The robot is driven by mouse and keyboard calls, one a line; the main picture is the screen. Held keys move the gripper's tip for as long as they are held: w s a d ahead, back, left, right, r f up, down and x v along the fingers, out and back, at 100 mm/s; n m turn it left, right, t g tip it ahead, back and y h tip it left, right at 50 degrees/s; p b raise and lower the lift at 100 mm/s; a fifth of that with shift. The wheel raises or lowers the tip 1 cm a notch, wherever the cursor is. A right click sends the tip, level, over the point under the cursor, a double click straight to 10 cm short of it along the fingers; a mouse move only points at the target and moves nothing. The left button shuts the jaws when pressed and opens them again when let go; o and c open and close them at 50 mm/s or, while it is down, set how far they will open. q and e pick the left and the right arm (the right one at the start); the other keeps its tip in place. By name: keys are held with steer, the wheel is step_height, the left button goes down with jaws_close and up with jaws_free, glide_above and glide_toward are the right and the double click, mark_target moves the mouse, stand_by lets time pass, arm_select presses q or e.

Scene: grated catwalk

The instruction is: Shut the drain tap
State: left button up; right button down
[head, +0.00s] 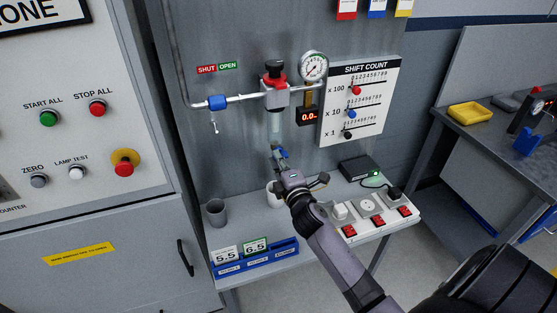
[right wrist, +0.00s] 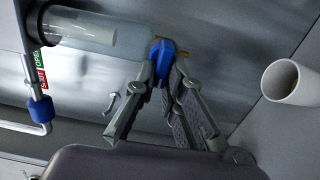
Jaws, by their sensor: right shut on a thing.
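The drain tap is a small blue tap (head: 280,153) under the clear bowl (head: 275,125) of the red-topped filter unit on the grey wall panel. In the right wrist view the blue tap (right wrist: 160,60) sits at the end of the bowl (right wrist: 100,36), with a small brass-coloured outlet beyond it. My right gripper (head: 281,158) is at the tap, and its fingers (right wrist: 162,72) are shut on the blue part. The fingers hide some of the tap, so I cannot tell its exact turn. My left gripper is not in view.
A white cup (head: 274,194) stands on the shelf below the tap; it also shows in the right wrist view (right wrist: 292,82). A blue-bodied valve (head: 217,102) is on the pipe at left, under a SHUT/OPEN sign (head: 217,68). A gauge (head: 314,66) and switches stand nearby.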

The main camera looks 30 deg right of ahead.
steer(key=c, duration=1.7)
jaws_free()
steer(key=v, duration=1.2)
steer(key=shift+f, duration=0.1)
